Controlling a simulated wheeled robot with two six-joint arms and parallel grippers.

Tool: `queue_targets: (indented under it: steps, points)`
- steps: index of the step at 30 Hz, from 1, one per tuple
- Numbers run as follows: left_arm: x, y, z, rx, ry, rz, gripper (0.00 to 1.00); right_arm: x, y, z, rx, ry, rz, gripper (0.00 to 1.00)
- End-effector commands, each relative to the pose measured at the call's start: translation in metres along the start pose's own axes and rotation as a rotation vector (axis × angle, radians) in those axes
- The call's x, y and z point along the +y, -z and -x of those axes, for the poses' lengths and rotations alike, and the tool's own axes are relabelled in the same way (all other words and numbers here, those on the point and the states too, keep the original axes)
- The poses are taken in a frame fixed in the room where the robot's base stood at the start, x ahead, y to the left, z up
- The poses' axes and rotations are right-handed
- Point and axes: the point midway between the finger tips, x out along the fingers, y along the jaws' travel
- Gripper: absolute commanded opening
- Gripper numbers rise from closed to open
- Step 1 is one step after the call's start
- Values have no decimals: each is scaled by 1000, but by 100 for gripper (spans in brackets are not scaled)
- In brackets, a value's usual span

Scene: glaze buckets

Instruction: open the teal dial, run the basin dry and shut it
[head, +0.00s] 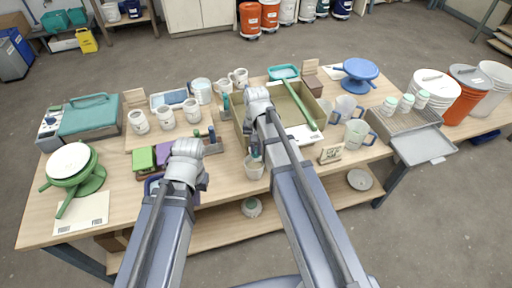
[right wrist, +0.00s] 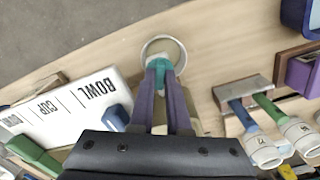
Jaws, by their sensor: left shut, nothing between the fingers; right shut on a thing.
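The basin (head: 243,137) is an olive-beige open box at the middle of the table, with a green bar lying across it. The teal dial (right wrist: 162,72) is low at its front, largely hidden in the head view by my right arm. My right gripper (right wrist: 160,80) is shut on the dial, its purple fingers on either side. A pale cup (head: 254,168) stands just below; its round rim (right wrist: 146,49) shows beyond the fingertips. Any flow and the basin's liquid level cannot be made out. My left gripper (head: 201,179) is shut and empty near the purple block, its fingertips partly hidden.
A white panel marked BOWL and CUP (right wrist: 85,92) is beside the right gripper. A tool rack (head: 212,149) stands left of the basin, near green (head: 143,158) and purple blocks. Glass jugs (head: 356,134) stand to the right.

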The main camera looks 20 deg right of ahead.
Motion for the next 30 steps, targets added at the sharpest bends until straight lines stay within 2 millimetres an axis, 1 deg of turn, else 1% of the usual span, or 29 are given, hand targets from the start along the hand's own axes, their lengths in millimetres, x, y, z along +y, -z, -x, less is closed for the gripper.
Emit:
queue_targets:
  steps: [3, 7, 17, 18, 21, 30]
  points:
    - [0, 0, 0, 0, 0, 0, 0, 0, 0, 0, 0, 0, 107, 0]
    - [0, 0, 0, 0, 0, 0, 0, 0, 0, 0, 0, 0, 187, 0]
    - [0, 0, 0, 0, 0, 0, 0, 0, 0, 0, 0, 0, 211, 0]
    - [0, 0, 0, 0, 0, 0, 0, 0, 0, 0, 0, 0, 211, 16]
    - [0, 0, 0, 0, 0, 0, 0, 0, 0, 0, 0, 0, 210, 27]
    - [0, 0, 1, 0, 0, 0, 0, 0, 0, 1, 0, 0, 210, 28]
